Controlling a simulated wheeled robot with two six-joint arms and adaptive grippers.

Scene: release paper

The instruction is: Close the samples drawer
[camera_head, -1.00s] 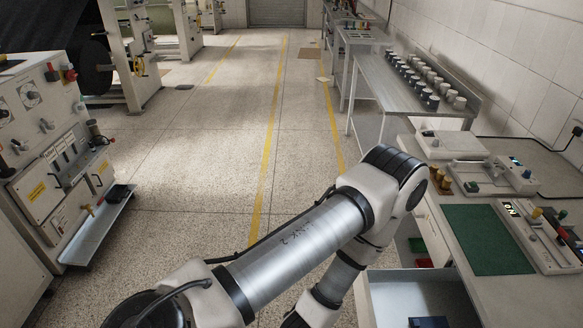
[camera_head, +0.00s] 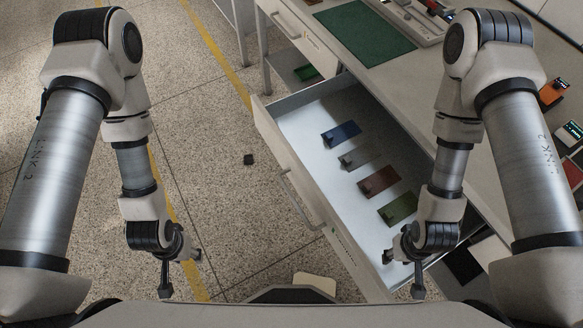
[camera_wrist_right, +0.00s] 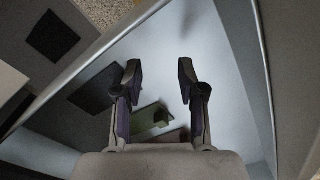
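The samples drawer (camera_head: 276,148) stands pulled open from the workbench, its light front panel facing lower left with a long handle (camera_head: 301,204). Inside lie blue (camera_head: 342,133), grey-green (camera_head: 358,156), dark red (camera_head: 379,181) and green (camera_head: 399,208) samples. My left gripper (camera_head: 181,272) is open and empty over the floor, left of the drawer front and apart from it. My right gripper (camera_head: 402,273) is over the drawer's near end. In the right wrist view the right gripper (camera_wrist_right: 160,73) has its fingers spread with nothing between them, and the drawer's pale floor below.
The bench top carries a green mat (camera_head: 366,31) and a device (camera_head: 412,18). Orange-cased (camera_head: 553,92) and dark-screened (camera_head: 569,134) instruments stand at the right. Floor left of the drawer is otherwise free.

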